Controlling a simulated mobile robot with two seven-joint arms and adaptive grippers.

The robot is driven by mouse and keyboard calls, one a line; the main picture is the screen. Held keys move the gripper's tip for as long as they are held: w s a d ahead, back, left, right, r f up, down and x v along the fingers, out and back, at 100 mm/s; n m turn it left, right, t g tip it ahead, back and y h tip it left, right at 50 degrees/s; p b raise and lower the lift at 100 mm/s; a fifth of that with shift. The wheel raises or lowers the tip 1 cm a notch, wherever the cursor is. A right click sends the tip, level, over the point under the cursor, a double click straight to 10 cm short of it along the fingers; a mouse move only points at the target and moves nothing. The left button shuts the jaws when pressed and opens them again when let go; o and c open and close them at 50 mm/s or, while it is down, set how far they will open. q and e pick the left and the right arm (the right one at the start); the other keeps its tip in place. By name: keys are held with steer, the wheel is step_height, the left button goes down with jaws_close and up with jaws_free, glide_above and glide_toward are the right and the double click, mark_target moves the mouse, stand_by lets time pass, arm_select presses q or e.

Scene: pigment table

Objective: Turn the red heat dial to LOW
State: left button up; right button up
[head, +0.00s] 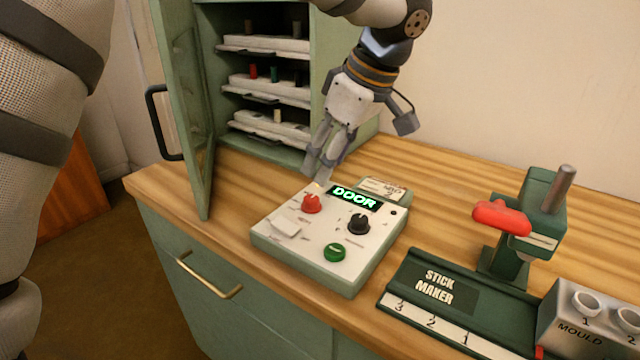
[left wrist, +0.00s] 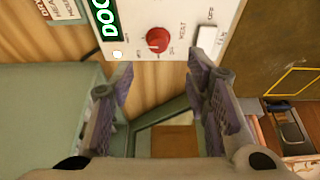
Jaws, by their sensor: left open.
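The red heat dial (head: 311,204) sits on the left part of the white-topped control box (head: 285,247), below and left of a lit display reading DOOR (head: 355,198). My left gripper (head: 318,182) is above the back left of the box, fingers pointing down, just behind the dial. In the left wrist view, the dial (left wrist: 158,40) lies beyond the open fingertips (left wrist: 160,75), with nothing between them. The small lettering around the dial is too blurred to read its setting. My right gripper is not in view.
A black knob (head: 358,223), a green button (head: 334,252) and a white switch (head: 284,228) share the panel. The open green cabinet door (head: 188,110) stands left of the gripper. A stick maker (head: 450,300) and mould block (head: 590,315) stand at right.

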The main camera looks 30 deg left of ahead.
mark_target(312, 198)
arm_select(q)
steer(key=x, duration=0.8)
steer(key=shift+w+a+f, duration=0.1)
steer(key=shift+w+f, duration=0.05)
jaws_close()
